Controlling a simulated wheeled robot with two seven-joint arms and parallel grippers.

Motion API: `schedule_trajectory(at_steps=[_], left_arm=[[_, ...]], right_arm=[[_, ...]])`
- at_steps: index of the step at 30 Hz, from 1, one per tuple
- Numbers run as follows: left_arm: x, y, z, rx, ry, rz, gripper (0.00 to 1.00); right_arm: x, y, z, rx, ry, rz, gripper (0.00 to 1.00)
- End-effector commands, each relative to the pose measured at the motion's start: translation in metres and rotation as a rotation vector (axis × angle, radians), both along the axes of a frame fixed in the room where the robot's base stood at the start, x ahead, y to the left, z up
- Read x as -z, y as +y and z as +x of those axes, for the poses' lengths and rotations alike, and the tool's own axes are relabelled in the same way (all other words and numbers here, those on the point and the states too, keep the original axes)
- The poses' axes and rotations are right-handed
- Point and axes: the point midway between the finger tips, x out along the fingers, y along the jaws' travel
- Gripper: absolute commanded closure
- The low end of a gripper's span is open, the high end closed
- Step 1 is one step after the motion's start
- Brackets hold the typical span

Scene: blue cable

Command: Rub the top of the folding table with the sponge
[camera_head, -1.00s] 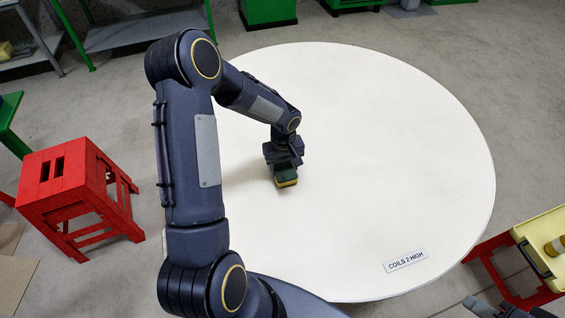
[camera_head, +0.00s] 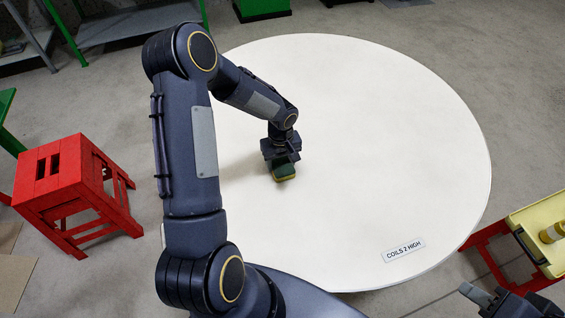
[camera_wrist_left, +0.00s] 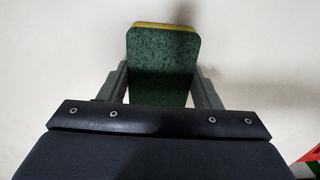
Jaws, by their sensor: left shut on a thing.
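The folding table (camera_head: 400,130) has a round white top that fills the middle of the head view. The sponge (camera_head: 284,173) is green with a yellow layer. My left gripper (camera_head: 283,160) is shut on the sponge and holds it low at the table top, left of its middle; I cannot tell for sure whether it touches. In the left wrist view the sponge (camera_wrist_left: 162,60) sits between the two fingers, its green face toward the camera and a yellow edge at the far end. My right gripper (camera_head: 482,296) shows only in part at the bottom right, beside the table; its jaw state is unclear.
A label reading "COILS 2 HIGH" (camera_head: 404,250) lies near the table's front edge. A red stool (camera_head: 70,190) stands at the left. A yellow tray (camera_head: 535,228) on a red stand is at the right. The table top is otherwise bare.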

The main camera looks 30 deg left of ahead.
Motion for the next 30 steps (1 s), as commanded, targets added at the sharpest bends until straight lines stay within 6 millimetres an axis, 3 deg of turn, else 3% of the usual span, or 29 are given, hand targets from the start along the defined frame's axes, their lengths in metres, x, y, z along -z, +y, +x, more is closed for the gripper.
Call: schedule_trajectory(at_steps=[4,21,30], left_arm=[[-0.026,0.003,0.002,0.001,-0.005,0.003,0.61],[-0.075,0.010,0.003,0.006,-0.003,0.002,0.61],[-0.082,0.011,0.003,0.006,-0.001,0.001,0.61]], right_arm=[[-0.010,0.000,0.000,0.000,0.000,0.000,0.64],[-0.040,0.000,0.000,0.000,0.000,0.000,0.64],[-0.044,0.000,0.000,0.000,0.000,0.000,0.64]])
